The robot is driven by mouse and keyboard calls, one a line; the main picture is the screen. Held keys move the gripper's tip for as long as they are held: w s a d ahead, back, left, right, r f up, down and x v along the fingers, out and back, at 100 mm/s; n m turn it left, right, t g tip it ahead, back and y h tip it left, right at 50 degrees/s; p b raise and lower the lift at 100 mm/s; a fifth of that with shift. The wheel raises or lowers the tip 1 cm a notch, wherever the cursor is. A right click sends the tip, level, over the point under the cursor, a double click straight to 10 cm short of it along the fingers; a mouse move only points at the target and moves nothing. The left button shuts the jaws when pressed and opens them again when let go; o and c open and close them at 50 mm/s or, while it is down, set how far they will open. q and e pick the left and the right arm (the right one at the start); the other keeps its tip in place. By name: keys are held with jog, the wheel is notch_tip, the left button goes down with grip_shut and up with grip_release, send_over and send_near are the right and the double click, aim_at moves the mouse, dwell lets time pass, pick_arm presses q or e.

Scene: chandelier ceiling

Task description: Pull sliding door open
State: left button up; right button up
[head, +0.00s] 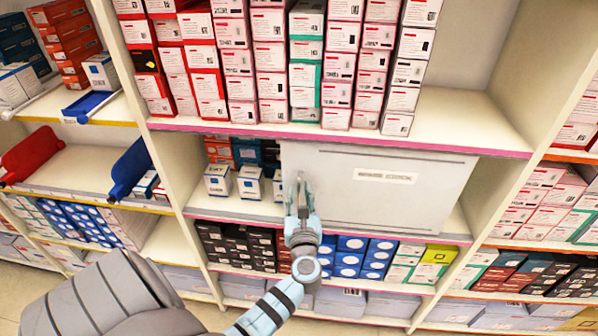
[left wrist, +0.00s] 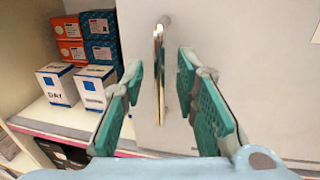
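The sliding door (head: 380,200) is a flat light-grey panel with a small label, in the middle compartment of the shelf unit. It covers the middle and right of that compartment; the left part is uncovered. In the left wrist view the door (left wrist: 245,60) fills the right side. Its upright shiny bar handle (left wrist: 158,75) is near its left edge. My left gripper (head: 301,197) is at the door's left edge. In the left wrist view, its teal-padded fingers (left wrist: 160,82) are apart, one on each side of the handle, with gaps visible. My right gripper is not in view.
White boxes (head: 250,182) stand in the uncovered left part of the compartment. Rows of red and white boxes (head: 270,55) fill the shelf above. Dark, blue and green boxes (head: 350,257) stand on the shelf below. An upright shelf divider (head: 180,160) is at the left.

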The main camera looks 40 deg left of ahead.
pick_arm(q)
jog(key=v, duration=0.7)
jog(key=shift+s+d, duration=0.25)
jog(key=shift+w+a, duration=0.1)
